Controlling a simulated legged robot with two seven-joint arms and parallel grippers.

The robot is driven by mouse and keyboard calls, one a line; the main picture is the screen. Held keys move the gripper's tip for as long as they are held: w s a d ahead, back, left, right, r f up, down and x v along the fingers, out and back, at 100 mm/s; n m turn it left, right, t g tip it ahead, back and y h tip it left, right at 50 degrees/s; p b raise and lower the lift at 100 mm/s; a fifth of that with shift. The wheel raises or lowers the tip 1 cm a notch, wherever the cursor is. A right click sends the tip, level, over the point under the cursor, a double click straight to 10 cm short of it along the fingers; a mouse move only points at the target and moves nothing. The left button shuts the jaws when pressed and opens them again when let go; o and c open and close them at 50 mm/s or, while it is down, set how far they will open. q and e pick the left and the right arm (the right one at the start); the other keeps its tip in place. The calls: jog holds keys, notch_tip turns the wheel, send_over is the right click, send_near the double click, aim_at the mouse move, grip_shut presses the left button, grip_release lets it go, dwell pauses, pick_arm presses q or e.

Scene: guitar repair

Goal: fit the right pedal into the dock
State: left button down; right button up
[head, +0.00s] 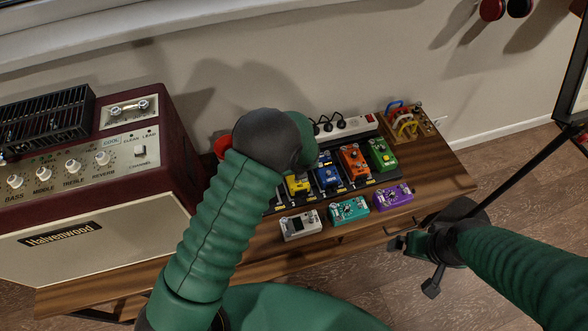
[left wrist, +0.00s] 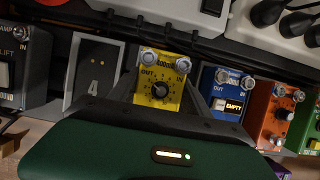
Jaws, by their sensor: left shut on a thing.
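I cannot tell whether the yellow pedal is seated or raised. Blue (head: 328,176), orange (head: 354,162) and green (head: 381,154) pedals stand in a row to its right. My right gripper (head: 412,258) is open and empty off the table's front edge.
Grey (head: 301,225), teal (head: 349,210) and purple (head: 393,196) pedals sit loose on the wooden table in front of the board. A large amplifier (head: 90,180) stands left.

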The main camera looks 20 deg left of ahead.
pick_arm(q)
jog(key=shift+f, duration=0.2)
dwell(0.6)
jog(key=shift+r, duration=0.1)
jog(key=shift+r+p, duration=0.35)
jog(key=shift+p, duration=0.15)
jog(key=shift+p, duration=0.45)
dwell(0.8)
jog(key=shift+f, duration=0.45)
dwell(0.5)
dwell(0.3)
jog(key=shift+r+p, duration=0.5)
jog(key=shift+r, duration=0.2)
